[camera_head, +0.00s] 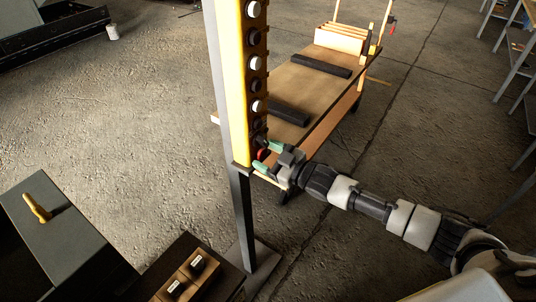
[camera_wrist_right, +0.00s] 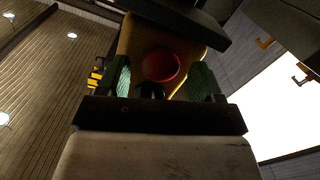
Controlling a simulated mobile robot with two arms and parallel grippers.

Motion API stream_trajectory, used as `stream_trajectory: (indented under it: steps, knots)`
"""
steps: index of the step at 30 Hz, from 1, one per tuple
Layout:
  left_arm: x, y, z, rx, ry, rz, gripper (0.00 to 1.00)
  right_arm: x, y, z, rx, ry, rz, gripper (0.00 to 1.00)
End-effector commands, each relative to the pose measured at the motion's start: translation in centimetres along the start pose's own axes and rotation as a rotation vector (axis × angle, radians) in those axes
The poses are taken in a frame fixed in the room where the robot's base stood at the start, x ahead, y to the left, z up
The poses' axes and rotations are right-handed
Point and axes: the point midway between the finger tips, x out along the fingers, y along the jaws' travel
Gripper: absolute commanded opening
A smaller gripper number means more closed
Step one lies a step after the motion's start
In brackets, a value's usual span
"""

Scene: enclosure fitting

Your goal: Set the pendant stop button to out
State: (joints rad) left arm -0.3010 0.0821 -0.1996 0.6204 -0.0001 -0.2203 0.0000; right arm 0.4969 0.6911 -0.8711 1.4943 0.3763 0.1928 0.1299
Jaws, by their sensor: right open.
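The yellow pendant (camera_head: 244,60) hangs upright at the picture's centre, with a column of black and white buttons on its face. Its red stop button (camera_head: 262,154) is near the bottom end, partly hidden by my right gripper (camera_head: 268,157). In the right wrist view the round red stop button (camera_wrist_right: 160,64) shows on the pendant's yellow end (camera_wrist_right: 127,42). My open right gripper (camera_wrist_right: 162,80) has one green fingertip on each side of the button. I cannot tell whether the fingers touch it, or whether the button is in or out. My left gripper is not in view.
A wooden-topped bench (camera_head: 316,92) with dark bars stands behind the pendant. A grey post (camera_head: 243,215) stands under the pendant. A grey cabinet (camera_head: 70,235) with a yellow handle-like item (camera_head: 37,208) and a wooden box (camera_head: 188,272) are at lower left. The floor between is clear.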

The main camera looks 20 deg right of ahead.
Motion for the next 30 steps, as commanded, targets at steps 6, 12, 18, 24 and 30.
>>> stream_trajectory:
  steps: [6,12,18,24,30]
  knots:
    - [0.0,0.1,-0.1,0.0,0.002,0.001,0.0,0.0,0.0,0.0,0.0,0.0,0.0,0.57]
    - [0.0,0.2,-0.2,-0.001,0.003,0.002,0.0,0.0,0.0,0.0,0.0,0.0,0.0,0.26]
    - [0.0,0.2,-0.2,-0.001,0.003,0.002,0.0,0.0,0.0,0.0,0.0,0.0,0.0,0.0]
    - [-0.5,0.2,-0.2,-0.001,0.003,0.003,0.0,-1.2,0.0,0.0,0.001,-0.001,0.001,0.0]
    - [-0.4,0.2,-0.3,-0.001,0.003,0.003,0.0,-1.3,0.0,0.1,0.0,-0.001,0.0,0.0]
